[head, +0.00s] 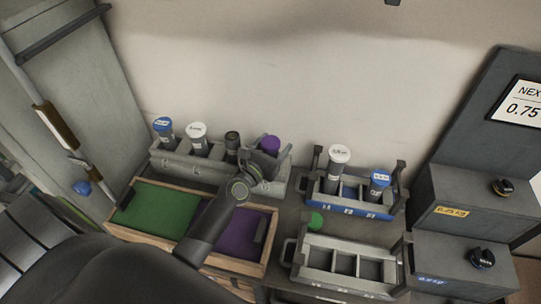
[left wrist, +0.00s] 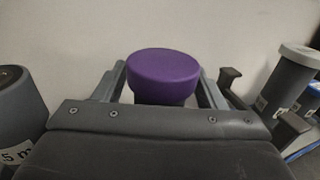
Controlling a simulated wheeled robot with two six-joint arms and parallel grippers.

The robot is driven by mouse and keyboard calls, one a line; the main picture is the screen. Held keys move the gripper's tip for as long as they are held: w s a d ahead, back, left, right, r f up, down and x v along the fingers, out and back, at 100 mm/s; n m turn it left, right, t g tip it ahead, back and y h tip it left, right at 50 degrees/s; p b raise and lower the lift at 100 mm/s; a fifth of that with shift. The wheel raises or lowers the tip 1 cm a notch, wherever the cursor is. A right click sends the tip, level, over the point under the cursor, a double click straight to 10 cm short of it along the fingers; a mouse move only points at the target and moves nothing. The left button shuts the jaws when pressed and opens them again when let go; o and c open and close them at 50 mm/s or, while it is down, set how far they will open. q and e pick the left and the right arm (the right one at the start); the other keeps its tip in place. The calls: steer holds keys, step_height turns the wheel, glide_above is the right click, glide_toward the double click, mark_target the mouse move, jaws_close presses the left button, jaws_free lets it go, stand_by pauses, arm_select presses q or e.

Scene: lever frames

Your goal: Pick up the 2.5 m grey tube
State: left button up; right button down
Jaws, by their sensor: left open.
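My left gripper (head: 262,160) is open at the right end of the back grey rack (head: 200,170). In the left wrist view, a purple-capped tube (left wrist: 162,72) stands between its two fingers (left wrist: 162,85); I cannot tell whether they touch it. The purple cap also shows in the head view (head: 269,143). Just left of it in the rack stands a dark grey-capped tube (head: 232,139). In the left wrist view a grey tube (left wrist: 18,105) at the left edge has a cut-off label ending in "5 m". My right gripper is not in view.
The back rack also holds a blue-capped tube (head: 164,131) and a white-capped tube (head: 197,138). A blue rack (head: 350,208) holds a tall white-capped tube and a blue-capped one. An empty grey rack (head: 345,285) and a tray with green (head: 155,212) and purple mats lie in front.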

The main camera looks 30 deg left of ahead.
arm_select(q)
steer(key=c, duration=1.3)
jaws_close()
steer(key=shift+r, duration=0.2)
